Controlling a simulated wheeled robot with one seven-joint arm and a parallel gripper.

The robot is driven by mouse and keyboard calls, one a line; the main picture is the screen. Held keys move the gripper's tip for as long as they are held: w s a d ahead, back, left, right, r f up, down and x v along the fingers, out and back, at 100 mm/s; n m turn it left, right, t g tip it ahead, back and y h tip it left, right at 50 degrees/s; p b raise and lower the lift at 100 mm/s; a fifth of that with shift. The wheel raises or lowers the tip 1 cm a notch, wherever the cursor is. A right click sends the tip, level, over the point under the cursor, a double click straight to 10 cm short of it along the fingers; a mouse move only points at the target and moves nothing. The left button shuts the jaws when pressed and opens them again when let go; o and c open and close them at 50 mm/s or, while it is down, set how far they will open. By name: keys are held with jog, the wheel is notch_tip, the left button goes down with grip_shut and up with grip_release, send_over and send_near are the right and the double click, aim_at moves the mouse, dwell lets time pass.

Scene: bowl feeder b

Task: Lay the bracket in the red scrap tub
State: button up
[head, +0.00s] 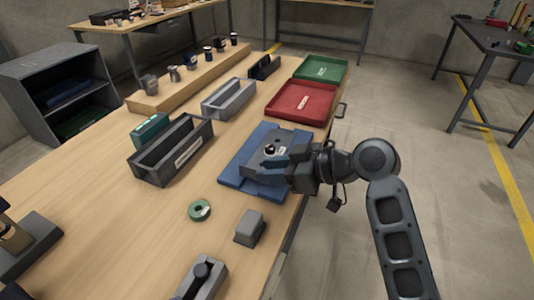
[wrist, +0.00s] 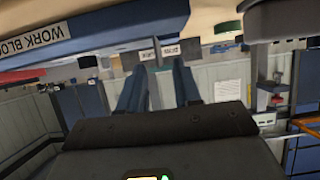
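The red tub (head: 318,119) lies at the far right edge of the bench, with a white label inside. The blue work block (head: 235,167) lies nearer; its labelled edge shows in the wrist view (wrist: 110,30). A dark grey flat piece (head: 258,143) with a black round knob is on the block, partly hidden by my gripper; I cannot tell whether it is the bracket. My gripper (head: 273,168) is low over the block's right side. In the wrist view its two fingers (wrist: 160,80) stand apart, with nothing clearly held between them.
A green tub (head: 320,67) lies beyond the red one. A long dark bin (head: 172,152) and a grey bin (head: 229,99) stand to the left. A green ring (head: 200,210) and a grey block (head: 250,228) are nearer.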

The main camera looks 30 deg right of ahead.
aim_at(253, 170)
jog(key=shift+p+x, duration=0.45)
jog(key=shift+x, duration=1.95)
jog(key=shift+r, duration=0.15)
jog(key=shift+c, duration=0.4)
grip_shut()
